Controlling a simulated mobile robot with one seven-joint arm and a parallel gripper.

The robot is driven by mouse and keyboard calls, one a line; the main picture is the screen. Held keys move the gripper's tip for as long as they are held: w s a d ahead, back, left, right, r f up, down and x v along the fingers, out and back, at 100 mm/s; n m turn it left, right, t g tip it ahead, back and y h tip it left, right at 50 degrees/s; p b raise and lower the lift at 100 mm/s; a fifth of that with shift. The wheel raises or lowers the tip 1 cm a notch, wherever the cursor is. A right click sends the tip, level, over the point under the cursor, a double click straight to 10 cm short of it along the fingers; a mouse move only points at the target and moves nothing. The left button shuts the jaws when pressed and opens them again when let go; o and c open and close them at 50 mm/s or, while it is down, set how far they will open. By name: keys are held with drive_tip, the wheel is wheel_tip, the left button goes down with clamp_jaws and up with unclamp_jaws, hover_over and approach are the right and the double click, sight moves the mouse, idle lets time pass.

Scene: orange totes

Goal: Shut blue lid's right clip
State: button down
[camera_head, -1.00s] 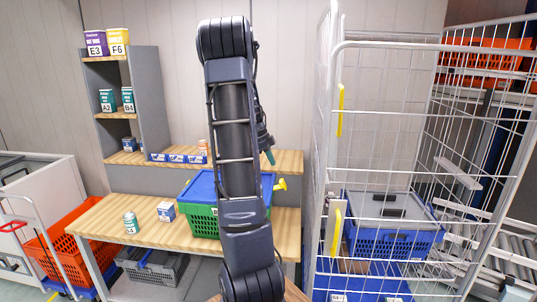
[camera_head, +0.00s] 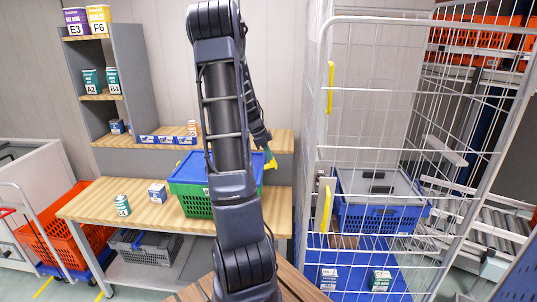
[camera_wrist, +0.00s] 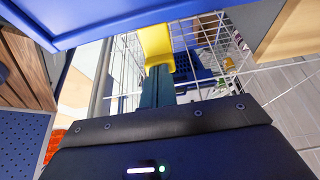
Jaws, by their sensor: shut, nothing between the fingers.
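The blue lid (camera_head: 190,163) lies on a green crate (camera_head: 196,204) on the wooden workbench, partly hidden behind my arm. Its right clip (camera_head: 270,162) is yellow and shows just right of my arm. My gripper (camera_head: 266,148) is shut and empty, with its teal fingertips at the clip. In the wrist view the clip (camera_wrist: 155,44) juts from the edge of the blue lid (camera_wrist: 100,20), directly at the tips of my shut fingers (camera_wrist: 158,88). I cannot tell whether they touch.
A white wire cage (camera_head: 325,120) with yellow handles stands close on the right, with a blue crate (camera_head: 378,218) inside. A small teal can (camera_head: 122,205) and a small carton (camera_head: 157,193) stand on the bench, left of the crate.

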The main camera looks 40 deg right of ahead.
sight(276, 164)
drive_tip(key=shift+s+d+t+y, duration=0.15)
drive_tip(key=shift+t+y, duration=0.15)
drive_tip(key=shift+s+d+f, duration=0.1)
drive_tip(key=shift+d, duration=0.05)
drive_tip(key=shift+s+d+f+t+y, duration=0.3)
drive_tip(key=shift+s+d+t+y, duration=0.25)
drive_tip(key=shift+t+y, duration=0.35)
drive_tip(key=shift+s+d+f+t+y, duration=0.25)
drive_tip(key=shift+f+t+y, duration=0.05)
drive_tip(key=shift+t+y, duration=0.2)
drive_tip(key=shift+s+d+f+t+y, duration=0.2)
drive_tip(key=shift+s+f+t+y, duration=0.05)
drive_tip(key=shift+t+y, duration=0.25)
wheel_tip(276, 164, down, 7)
drive_tip(key=s+d+t+y, duration=0.1)
drive_tip(key=shift+s+d+r, duration=0.15)
drive_tip(key=shift+s+d, duration=0.15)
drive_tip(key=shift+w+a, duration=0.1)
drive_tip(key=shift+w, duration=0.05)
idle(1.3)
